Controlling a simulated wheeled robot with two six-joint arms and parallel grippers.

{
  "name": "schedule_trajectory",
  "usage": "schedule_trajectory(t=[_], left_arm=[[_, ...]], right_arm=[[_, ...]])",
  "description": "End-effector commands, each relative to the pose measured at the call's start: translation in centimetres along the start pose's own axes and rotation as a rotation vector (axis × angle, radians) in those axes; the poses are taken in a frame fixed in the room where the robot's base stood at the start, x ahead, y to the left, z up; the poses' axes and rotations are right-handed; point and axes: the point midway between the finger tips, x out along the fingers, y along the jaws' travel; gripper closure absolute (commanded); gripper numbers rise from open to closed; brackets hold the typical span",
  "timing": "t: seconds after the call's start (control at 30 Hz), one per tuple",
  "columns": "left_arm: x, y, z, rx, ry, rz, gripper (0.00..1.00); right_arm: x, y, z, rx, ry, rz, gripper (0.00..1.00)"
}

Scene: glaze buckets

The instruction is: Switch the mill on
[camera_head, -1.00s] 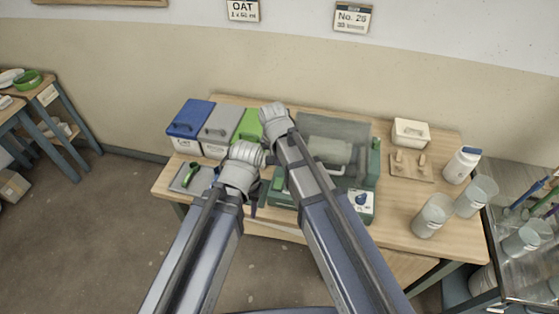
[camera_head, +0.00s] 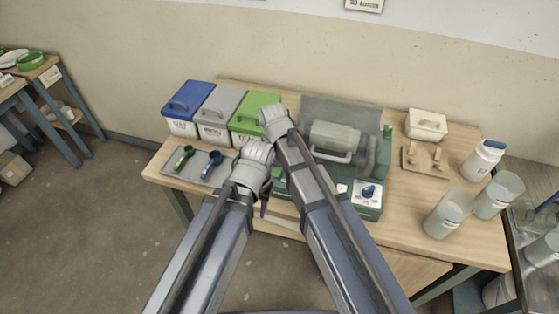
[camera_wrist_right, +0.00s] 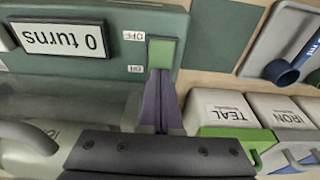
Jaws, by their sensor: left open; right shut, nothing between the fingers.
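The mill (camera_head: 386,160) is a green machine with a clear cover over a pale drum, at the middle of the table. In the right wrist view its front panel (camera_wrist_right: 190,30) shows turned over, with a green switch (camera_wrist_right: 161,53) beside OFF and ON labels and a display (camera_wrist_right: 58,39) reading "0 turns". My right gripper (camera_wrist_right: 160,80) is shut and empty, its fingertips at the ON-side edge of the switch; contact is unclear. My left gripper (camera_head: 264,205) is open and empty, low before the table's front edge.
Lidded blue (camera_head: 188,98), grey (camera_head: 217,108) and green (camera_head: 250,115) buckets stand left of the mill. A tray (camera_head: 187,170) with two scoops lies before them. To the right are a blue dial (camera_head: 368,192), a white box (camera_head: 426,124), a jar (camera_head: 482,160) and clear beakers (camera_head: 449,217).

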Motion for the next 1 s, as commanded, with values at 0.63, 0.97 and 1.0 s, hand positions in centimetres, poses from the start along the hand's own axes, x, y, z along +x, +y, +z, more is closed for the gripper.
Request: schedule_trajectory(t=[0.63, 0.97, 1.0], left_arm=[[0.2, 0.0, 0.0, 0.000, 0.000, 0.000, 0.53], [-0.1, 0.0, 0.0, 0.000, 0.000, 0.000, 0.53], [-0.1, 0.0, 0.0, 0.000, 0.000, 0.000, 0.53]], right_arm=[[0.4, 0.1, 0.1, 0.001, -0.068, 0.002, 1.00], [-0.1, 0.1, 1.4, 0.000, -0.069, 0.002, 1.00], [-0.1, 0.1, 1.4, 0.000, -0.068, 0.002, 1.00]])
